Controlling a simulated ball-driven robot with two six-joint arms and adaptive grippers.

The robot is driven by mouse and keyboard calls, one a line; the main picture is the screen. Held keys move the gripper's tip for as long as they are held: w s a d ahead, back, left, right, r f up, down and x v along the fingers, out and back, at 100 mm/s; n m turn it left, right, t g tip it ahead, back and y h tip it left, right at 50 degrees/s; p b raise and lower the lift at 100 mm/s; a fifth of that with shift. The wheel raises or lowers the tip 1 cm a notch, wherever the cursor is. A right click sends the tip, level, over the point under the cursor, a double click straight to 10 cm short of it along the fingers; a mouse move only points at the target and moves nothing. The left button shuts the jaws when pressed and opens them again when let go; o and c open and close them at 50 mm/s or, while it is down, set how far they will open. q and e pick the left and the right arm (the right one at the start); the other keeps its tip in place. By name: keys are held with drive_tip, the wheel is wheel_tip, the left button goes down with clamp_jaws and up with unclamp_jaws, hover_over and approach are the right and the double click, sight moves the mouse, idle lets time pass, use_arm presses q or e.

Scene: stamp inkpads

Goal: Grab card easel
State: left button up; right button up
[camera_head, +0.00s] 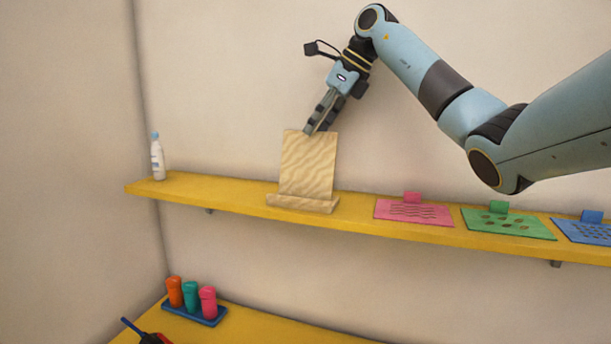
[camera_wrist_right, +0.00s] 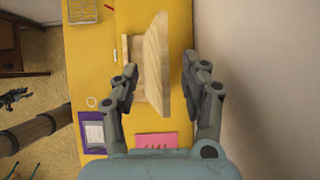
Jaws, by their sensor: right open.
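The card easel (camera_head: 308,165) is a pale wooden stand with a back board and a front ledge. It stands upright on the yellow wall shelf (camera_head: 235,200). My right gripper (camera_head: 318,129) points down at the top edge of the easel's board, with its fingertips at that edge. In the right wrist view the gripper (camera_wrist_right: 160,68) is open, and the easel (camera_wrist_right: 157,60) shows in the space between the two fingers. I cannot tell whether either finger touches the board. My left gripper is not in view.
A white bottle (camera_head: 157,157) stands at the shelf's left end. Pink (camera_head: 413,212), green (camera_head: 508,223) and blue (camera_head: 585,231) cards lie right of the easel. Below, a blue tray (camera_head: 212,319) holds orange, teal and pink stamps. The wall is close behind the easel.

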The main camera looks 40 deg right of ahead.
sight(304, 169)
drive_tip(key=x, duration=0.3)
drive_tip(key=shift+w+f+p, duration=0.1)
drive_tip(key=shift+p, duration=0.3)
clamp_jaws()
